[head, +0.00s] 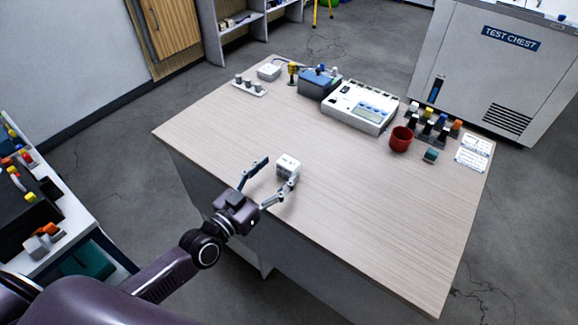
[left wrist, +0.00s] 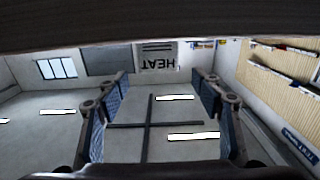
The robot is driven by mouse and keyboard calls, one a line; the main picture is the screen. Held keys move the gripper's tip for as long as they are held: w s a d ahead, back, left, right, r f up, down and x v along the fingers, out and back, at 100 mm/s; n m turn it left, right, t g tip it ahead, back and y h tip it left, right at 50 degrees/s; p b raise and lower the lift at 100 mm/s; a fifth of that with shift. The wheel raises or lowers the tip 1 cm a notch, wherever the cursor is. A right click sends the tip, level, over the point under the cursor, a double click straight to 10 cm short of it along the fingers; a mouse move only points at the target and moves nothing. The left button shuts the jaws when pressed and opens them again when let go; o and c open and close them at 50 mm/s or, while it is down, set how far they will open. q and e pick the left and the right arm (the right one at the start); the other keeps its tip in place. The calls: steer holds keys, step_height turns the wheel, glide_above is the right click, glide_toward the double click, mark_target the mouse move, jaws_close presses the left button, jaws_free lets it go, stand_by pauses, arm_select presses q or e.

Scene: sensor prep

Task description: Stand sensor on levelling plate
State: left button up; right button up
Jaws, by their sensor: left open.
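A small white block with dark lettering (head: 288,168), which looks like the sensor, stands on the wooden table near its front-left edge. A white plate with grey posts (head: 249,87), possibly the levelling plate, lies at the table's far left. My right gripper is not in view.
At the back stand a blue-grey box (head: 319,84) and a white instrument (head: 360,107). A red cup (head: 401,139), a teal block (head: 430,156) and a rack of coloured-capped items (head: 428,127) are at the right. The table (head: 370,220) is clear in the middle and front.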

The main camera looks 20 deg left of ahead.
mark_target(283, 167)
arm_select(q)
steer(key=x, duration=0.4)
steer(key=shift+w+d+f, duration=0.15)
steer(key=shift+w+f, duration=0.1)
steer(key=shift+f, duration=0.05)
steer(key=shift+w+d, duration=0.15)
steer(key=shift+w, duration=0.1)
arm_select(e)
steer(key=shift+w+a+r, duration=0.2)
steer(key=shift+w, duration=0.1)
arm_select(q)
steer(key=shift+c, duration=1.2)
steer(key=c, duration=1.1)
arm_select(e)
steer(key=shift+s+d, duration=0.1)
